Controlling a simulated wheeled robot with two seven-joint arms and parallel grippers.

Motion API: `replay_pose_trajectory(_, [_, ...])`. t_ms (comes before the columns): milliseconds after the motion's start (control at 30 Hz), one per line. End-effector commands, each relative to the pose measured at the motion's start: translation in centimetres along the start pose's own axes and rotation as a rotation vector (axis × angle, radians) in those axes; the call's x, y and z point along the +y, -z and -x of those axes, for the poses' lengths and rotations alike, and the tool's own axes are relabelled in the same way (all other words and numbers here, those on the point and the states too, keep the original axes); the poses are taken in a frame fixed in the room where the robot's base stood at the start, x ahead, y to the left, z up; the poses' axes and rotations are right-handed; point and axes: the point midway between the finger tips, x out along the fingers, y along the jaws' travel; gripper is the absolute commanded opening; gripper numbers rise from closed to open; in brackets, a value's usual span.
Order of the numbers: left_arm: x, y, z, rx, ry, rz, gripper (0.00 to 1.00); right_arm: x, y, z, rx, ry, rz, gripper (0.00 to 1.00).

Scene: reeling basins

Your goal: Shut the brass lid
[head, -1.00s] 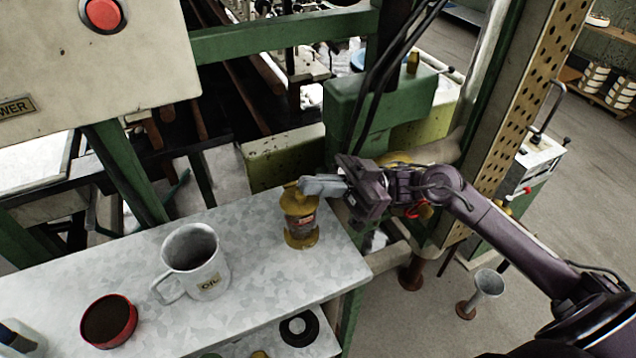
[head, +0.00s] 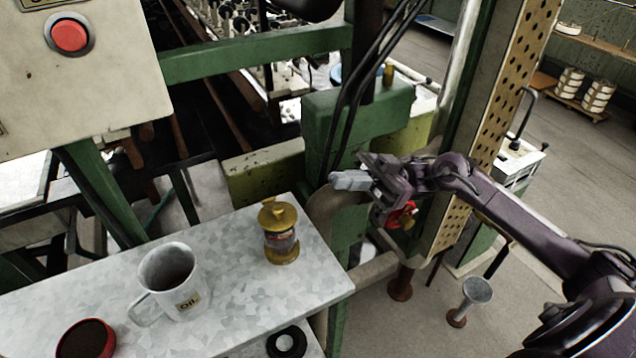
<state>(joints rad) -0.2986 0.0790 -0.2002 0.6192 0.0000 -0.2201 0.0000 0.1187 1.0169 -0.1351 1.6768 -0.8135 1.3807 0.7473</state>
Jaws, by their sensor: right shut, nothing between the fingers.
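A small brass and glass jar (head: 281,245) stands upright near the right end of the grey table. Its brass lid (head: 277,214) lies flat across the top and looks closed, with a small knob on it. My right gripper (head: 334,180) is shut and empty. It is to the right of the lid and a little behind it, apart from the jar. My left gripper is not in view.
A white oil mug (head: 172,284) and a red round tin (head: 86,340) stand on the table (head: 225,240) left of the jar. A green machine post (head: 350,120) rises behind my right gripper. A black ring-shaped thing (head: 287,341) is on the lower shelf.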

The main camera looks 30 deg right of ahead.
Motion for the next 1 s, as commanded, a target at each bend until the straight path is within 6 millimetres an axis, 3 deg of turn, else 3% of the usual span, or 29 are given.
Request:
replay_pose_trajectory(200, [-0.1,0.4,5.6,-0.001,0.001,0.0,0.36,1.3,4.6,-6.0,-0.264,0.045,-0.044,0.0])
replay_pose_trajectory(333, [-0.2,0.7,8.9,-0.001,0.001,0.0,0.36,1.4,6.5,-8.3,-0.513,0.052,-0.067,0.0])
replay_pose_trajectory(500, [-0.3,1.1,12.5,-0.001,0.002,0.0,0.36,1.2,9.1,-8.3,-0.827,0.034,-0.067,0.0])
replay_pose_trajectory(700, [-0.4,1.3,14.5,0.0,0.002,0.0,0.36,0.8,11.1,-6.7,-1.05,0.005,-0.059,0.0])
replay_pose_trajectory(833, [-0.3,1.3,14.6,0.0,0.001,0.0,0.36,0.6,11.1,-6.2,-1.096,-0.001,-0.059,0.0])
replay_pose_trajectory(1000, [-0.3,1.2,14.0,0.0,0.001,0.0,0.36,0.5,9.6,-6.7,-1.097,0.004,-0.061,0.0])
